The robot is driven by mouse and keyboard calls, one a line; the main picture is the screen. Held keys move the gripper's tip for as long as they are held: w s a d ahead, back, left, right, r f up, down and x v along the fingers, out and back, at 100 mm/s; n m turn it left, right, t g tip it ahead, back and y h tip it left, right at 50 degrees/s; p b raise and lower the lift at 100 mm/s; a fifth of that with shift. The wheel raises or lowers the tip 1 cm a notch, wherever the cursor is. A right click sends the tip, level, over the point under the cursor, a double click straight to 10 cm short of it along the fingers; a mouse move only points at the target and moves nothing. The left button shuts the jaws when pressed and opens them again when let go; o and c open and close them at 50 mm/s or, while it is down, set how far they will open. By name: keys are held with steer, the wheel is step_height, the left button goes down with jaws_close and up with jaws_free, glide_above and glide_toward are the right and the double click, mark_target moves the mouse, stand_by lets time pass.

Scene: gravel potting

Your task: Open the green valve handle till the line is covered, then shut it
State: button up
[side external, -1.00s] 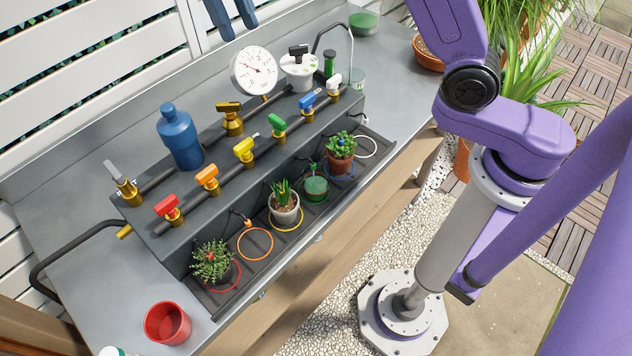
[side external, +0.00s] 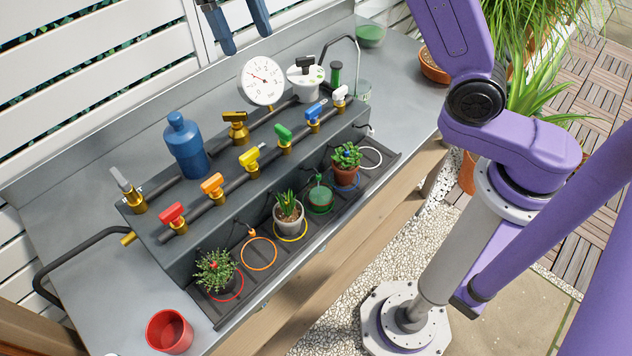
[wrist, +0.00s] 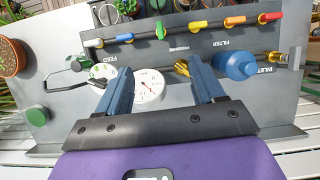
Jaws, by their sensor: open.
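The green valve handle (side external: 283,133) sits on its brass body on the front pipe, between the yellow and blue handles. In the wrist view the green handle (wrist: 161,31) points across the pipe, while its neighbours lie roughly along it. Below it, a green-coloured pot (side external: 320,199) stands in the front tray. I cannot make out a line on it. My gripper (side external: 246,41) is open and empty, high up near the back of the bench, away from the green handle.
Other handles are red (side external: 172,213), orange (side external: 212,185), yellow (side external: 250,157), blue (side external: 315,111) and white (side external: 340,95). A blue bottle (side external: 185,147), a round gauge (side external: 262,80) and a white feed unit (side external: 304,79) rise behind. Potted plants (side external: 288,213) stand in front; a red cup (side external: 169,331) is at front left.

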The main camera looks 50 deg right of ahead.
steer(key=s+n, duration=0.1)
steer(key=n, duration=0.1)
steer(key=n+t, duration=0.4)
steer(key=n, duration=1.1)
glide_toward(283, 129)
steer(key=shift+n, duration=0.3)
step_height(283, 129, down, 9)
steer(key=shift+s+r, duration=0.1)
steer(key=shift+r, duration=0.05)
steer(key=c, duration=1.1)
